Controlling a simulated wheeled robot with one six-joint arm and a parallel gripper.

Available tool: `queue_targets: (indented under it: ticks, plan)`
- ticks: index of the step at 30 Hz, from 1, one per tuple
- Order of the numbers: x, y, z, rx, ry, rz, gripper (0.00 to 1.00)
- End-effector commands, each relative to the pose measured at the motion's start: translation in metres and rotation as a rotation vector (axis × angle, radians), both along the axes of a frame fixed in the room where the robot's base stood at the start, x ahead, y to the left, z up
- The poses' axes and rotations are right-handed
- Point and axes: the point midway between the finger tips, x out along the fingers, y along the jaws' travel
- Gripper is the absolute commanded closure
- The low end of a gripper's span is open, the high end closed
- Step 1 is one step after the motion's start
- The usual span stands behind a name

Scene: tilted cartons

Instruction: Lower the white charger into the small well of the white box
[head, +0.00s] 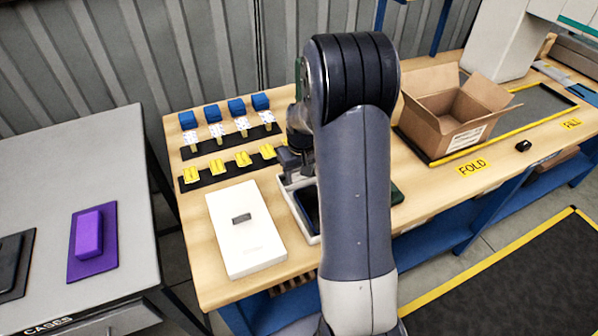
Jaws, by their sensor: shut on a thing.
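The open white box (294,211) stands on the wooden bench, partly hidden behind my arm. A dark flat item (309,206) lies in its near part. My gripper (289,162) is at the far end of the box, just above or at its rim, with much of it hidden by my arm. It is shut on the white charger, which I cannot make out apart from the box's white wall. The small well is hidden too.
A white lid (243,250) lies left of the box. Behind stand rows of yellow (216,168), white (216,130) and blue (211,113) items. An open carton (447,122) is at right. A purple block (89,233) lies on the grey table.

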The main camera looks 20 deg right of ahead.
Motion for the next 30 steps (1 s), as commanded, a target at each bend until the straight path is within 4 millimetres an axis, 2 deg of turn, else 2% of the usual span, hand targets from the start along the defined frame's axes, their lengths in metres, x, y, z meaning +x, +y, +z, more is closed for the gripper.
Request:
queue_targets:
  ticks: [9,10,19,23,28,30]
  plan:
    - [0.0,0.0,-0.0002,0.0,0.0,0.0,0.76]
    - [-0.0001,0.0,-0.0002,0.0,0.0,0.0,0.52]
    - [0.0,0.0,-0.0002,0.0,0.0,0.0,0.28]
    - [0.0,0.0,-0.0002,0.0,0.0,0.0,0.28]
    - [-0.0001,0.0,-0.0002,0.0,0.0,0.0,0.4]
    - [-0.0001,0.0,-0.0002,0.0,0.0,0.0,0.41]
